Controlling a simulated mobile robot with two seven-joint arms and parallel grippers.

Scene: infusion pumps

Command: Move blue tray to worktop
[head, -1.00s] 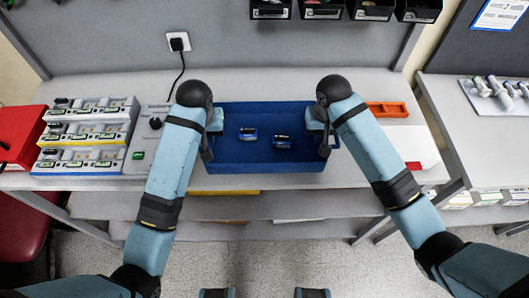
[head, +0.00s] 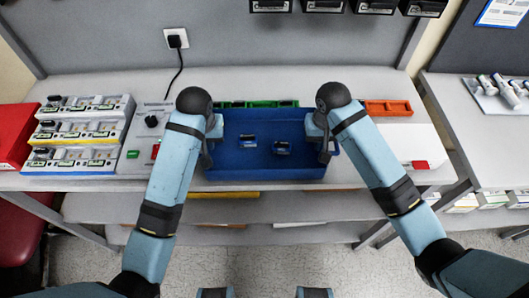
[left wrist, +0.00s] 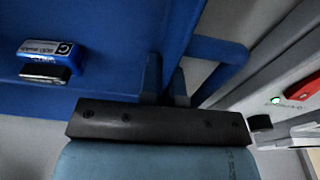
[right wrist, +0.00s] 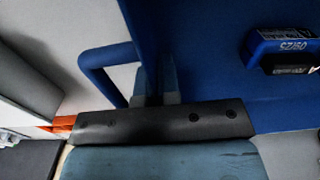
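The blue tray (head: 265,172) is in the middle of the head view, at the front of the worktop (head: 100,184). Two small blue-and-black items (head: 248,141) (head: 282,148) lie in it. My left gripper (head: 208,150) is at the tray's left side. In the left wrist view its fingers (left wrist: 165,82) are close together at the tray's side wall and handle (left wrist: 232,62). My right gripper (head: 325,150) is at the right side. In the right wrist view its fingers (right wrist: 154,80) are close together at the other wall and handle (right wrist: 95,65). The tray's underside is hidden.
A green strip (head: 260,104) lies behind the tray. A stacked rack (head: 80,135) and a panel with buttons (head: 140,140) stand left. An orange tray (head: 388,107) and a white box (head: 405,145) are right. A shelf (head: 290,207) is below.

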